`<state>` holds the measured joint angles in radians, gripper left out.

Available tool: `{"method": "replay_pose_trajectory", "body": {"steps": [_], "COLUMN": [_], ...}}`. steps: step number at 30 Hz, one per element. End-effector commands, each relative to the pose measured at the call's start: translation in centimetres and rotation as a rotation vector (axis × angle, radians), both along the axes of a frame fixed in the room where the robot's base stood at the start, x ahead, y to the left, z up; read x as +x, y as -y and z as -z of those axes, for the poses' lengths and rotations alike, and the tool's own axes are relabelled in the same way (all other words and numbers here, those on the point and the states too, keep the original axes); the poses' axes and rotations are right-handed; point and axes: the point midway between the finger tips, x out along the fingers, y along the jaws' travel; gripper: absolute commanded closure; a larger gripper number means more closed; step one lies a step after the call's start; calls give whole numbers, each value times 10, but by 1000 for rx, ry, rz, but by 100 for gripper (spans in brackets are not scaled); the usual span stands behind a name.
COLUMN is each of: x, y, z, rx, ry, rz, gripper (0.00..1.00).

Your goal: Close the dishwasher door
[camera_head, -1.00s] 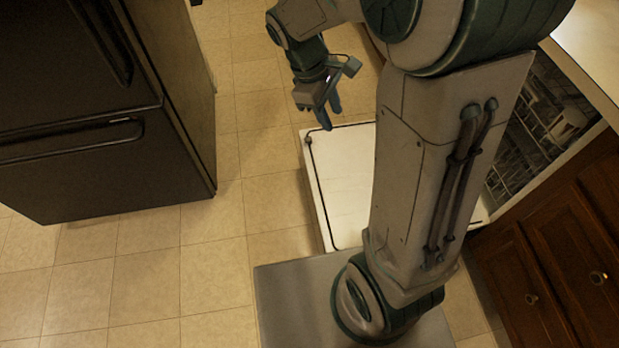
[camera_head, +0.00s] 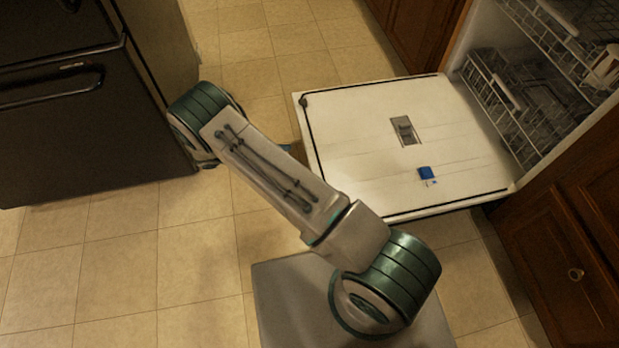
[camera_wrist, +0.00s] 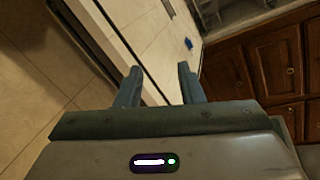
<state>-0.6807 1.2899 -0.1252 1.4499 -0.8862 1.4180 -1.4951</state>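The dishwasher door (camera_head: 365,150) is open and lies about flat, its white inner face up. It joins the dishwasher (camera_head: 530,100) at the right. My gripper is mostly hidden behind my arm in the head view, with only a dark tip showing near the door's left edge. In the wrist view my gripper (camera_wrist: 158,87) is open, with its two fingers apart and nothing between them. The door (camera_wrist: 125,30) shows ahead of the fingers there, its edge running diagonally. I cannot tell whether a finger touches it.
Dish racks (camera_head: 515,110) sit inside the dishwasher. Brown cabinets (camera_head: 555,240) stand on its near side and more (camera_head: 420,30) beyond it. A dark fridge (camera_head: 80,120) stands at the left. Tiled floor (camera_head: 255,60) is clear between fridge and door.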

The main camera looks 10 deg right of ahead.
Motion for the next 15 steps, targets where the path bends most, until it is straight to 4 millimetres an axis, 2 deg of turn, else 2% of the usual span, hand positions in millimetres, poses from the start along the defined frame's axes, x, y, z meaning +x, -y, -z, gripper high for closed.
{"method": "replay_pose_trajectory", "body": {"steps": [1, 6, 10, 12, 15], "x": [-3, -10, -17, -19, -22], "y": [-5, -17, -23, -24, -26], "z": [43, 124, 166, 180, 192], "rx": [-52, -217, -316, -353, -385], "ry": [-59, -234, -327, -361, -391], "rz": [-58, -226, -314, -344, -370], "gripper": [65, 65, 65, 65, 65]}}
